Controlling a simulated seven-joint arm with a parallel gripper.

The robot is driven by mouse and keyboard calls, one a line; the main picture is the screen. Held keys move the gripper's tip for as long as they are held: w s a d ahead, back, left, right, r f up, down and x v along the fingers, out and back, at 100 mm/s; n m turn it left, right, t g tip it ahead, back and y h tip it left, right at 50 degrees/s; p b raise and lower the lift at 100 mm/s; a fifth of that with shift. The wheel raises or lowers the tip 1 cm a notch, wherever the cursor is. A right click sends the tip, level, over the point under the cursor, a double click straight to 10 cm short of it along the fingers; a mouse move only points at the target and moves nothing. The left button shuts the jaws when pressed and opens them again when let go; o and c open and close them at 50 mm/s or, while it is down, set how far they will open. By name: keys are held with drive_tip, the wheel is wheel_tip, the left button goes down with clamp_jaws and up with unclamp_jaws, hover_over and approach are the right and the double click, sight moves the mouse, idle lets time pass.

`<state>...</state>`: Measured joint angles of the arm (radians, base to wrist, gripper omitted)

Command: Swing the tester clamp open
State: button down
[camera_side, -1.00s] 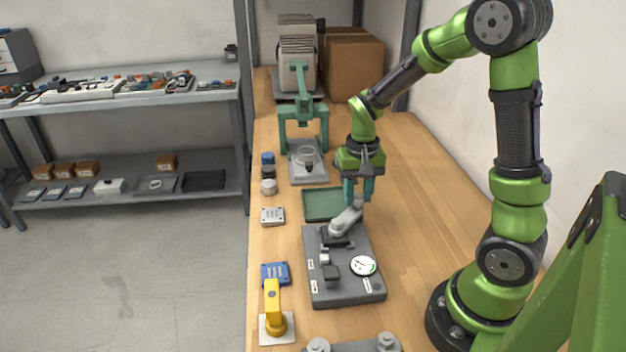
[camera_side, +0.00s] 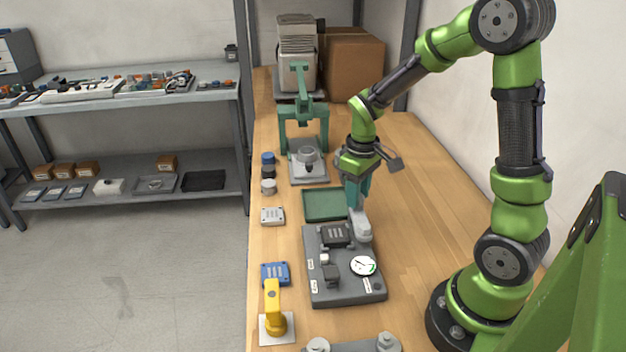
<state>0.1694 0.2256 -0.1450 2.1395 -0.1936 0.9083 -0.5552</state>
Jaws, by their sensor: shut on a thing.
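The tester (camera_side: 345,285) is a dark grey plate with a round white dial (camera_side: 362,265) on the workbench. Its clamp (camera_side: 361,226) is a light grey arm at the plate's far right corner, turned toward the right edge. A dark ribbed block (camera_side: 334,236) lies uncovered to the left of the clamp. My gripper (camera_side: 356,203) is above the far end of the tester, with its teal fingers shut on the clamp. The fingertips' exact contact is small and partly hidden.
A green tray (camera_side: 324,204) lies just behind the tester. A teal press (camera_side: 303,135) stands farther back. A blue block (camera_side: 275,274) and a yellow-handled device (camera_side: 274,315) sit to the left. The bench to the right is clear.

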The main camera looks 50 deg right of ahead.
drive_tip(key=n, duration=0.4)
drive_tip(key=shift+n, duration=2.6)
drive_tip(key=c, duration=0.8)
unclamp_jaws()
drive_tip(key=shift+o, duration=0.2)
wheel_tip(320, 180, up, 17)
